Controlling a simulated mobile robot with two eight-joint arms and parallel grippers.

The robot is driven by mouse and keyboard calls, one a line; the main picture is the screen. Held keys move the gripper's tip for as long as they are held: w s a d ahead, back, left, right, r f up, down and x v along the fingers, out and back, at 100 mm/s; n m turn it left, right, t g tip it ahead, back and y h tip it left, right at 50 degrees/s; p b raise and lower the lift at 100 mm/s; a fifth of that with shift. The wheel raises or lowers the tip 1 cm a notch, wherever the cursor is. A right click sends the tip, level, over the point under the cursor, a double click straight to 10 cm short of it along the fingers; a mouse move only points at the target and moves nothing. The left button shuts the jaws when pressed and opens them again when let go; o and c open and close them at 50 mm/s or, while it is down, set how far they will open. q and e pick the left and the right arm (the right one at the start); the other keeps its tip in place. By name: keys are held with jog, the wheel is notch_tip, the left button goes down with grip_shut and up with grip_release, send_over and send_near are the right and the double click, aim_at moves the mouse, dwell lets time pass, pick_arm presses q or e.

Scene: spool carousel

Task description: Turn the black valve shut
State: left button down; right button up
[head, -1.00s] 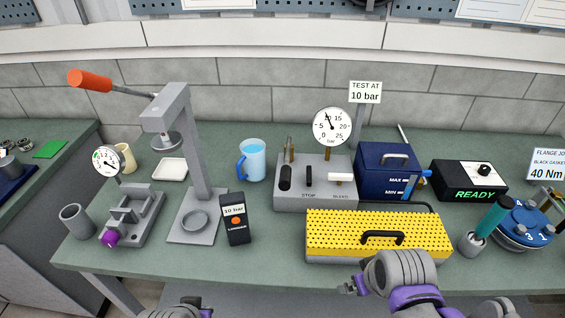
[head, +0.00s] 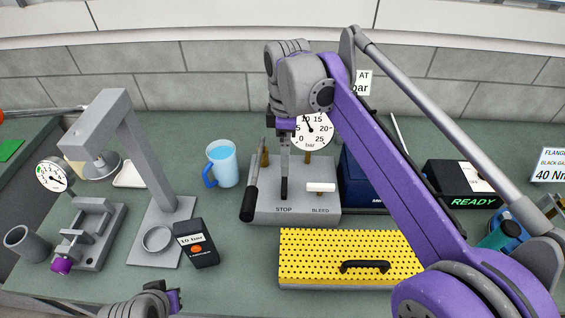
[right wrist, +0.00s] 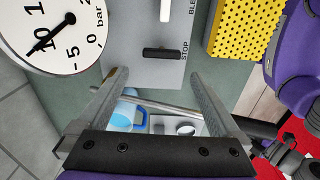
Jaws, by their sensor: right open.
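The black valve (head: 284,188) is a slim black handle above the STOP label on the grey pump unit (head: 262,213). In the right wrist view the black valve (right wrist: 162,53) lies just beyond the fingertips, beside the STOP lettering. My right gripper (head: 285,148) hangs above the unit, over the valve's far end. In the right wrist view my right gripper (right wrist: 158,85) is open, its fingers wide apart and not touching the valve. My left gripper (head: 174,300) is low at the front edge, away from the unit; its fingers are too small to read.
A white BLEED handle (head: 320,187) sits right of the valve and a thick black lever (head: 251,192) left. The gauge (head: 312,130) stands behind, partly covered by my arm; its needle is near 10. A yellow perforated cover (head: 320,250) lies in front. A blue mug (head: 222,163) stands left.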

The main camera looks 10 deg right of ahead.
aim_at(284, 183)
jog(key=f, duration=1)
jog(key=shift+s+a+f+b, duration=0.15)
jog(key=shift+a+f+b, duration=0.05)
jog(key=shift+b, duration=0.15)
jog(key=c, duration=1)
